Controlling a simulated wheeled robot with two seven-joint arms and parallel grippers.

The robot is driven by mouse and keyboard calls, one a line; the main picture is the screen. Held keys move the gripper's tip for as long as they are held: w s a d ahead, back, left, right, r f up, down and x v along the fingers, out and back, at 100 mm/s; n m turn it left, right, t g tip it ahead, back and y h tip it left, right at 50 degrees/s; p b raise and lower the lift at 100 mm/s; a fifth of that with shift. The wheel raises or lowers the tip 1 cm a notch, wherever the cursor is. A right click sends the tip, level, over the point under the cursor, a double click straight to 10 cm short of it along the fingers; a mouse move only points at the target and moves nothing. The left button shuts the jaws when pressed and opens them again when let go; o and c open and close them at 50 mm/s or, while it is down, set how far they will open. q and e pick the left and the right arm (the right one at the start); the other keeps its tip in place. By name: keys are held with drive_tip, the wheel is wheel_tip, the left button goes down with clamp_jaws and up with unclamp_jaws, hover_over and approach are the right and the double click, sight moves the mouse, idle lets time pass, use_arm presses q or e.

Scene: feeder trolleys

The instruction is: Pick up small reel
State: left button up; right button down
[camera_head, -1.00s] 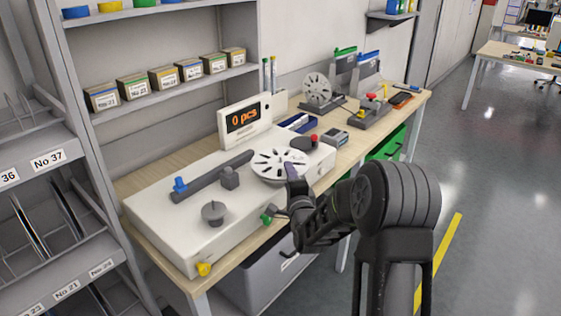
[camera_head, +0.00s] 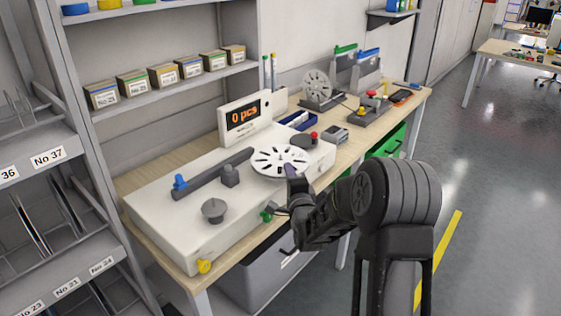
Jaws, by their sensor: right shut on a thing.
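The small reel (camera_head: 280,160) is a white disc with dark slots. It is over the right part of the white counting machine (camera_head: 205,228), tilted only slightly if at all. My right gripper (camera_head: 291,177) is shut on the reel at its near edge. The fingertips are small and partly hidden by my own wrist and arm. A gap between the reel and the machine is hard to make out. My left gripper is not in view.
The machine's display (camera_head: 243,117) reads 0 pcs behind the reel. A grey spindle (camera_head: 214,210) stands at the machine's left. Another reel (camera_head: 317,86) stands upright at the back. A storage rack (camera_head: 62,160) is on the left. Open floor lies to the right.

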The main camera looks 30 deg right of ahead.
idle(0.4)
wheel_tip(320, 180, up, 10)
drive_tip(key=shift+r+b, duration=0.1)
drive_tip(key=shift+b, duration=0.7)
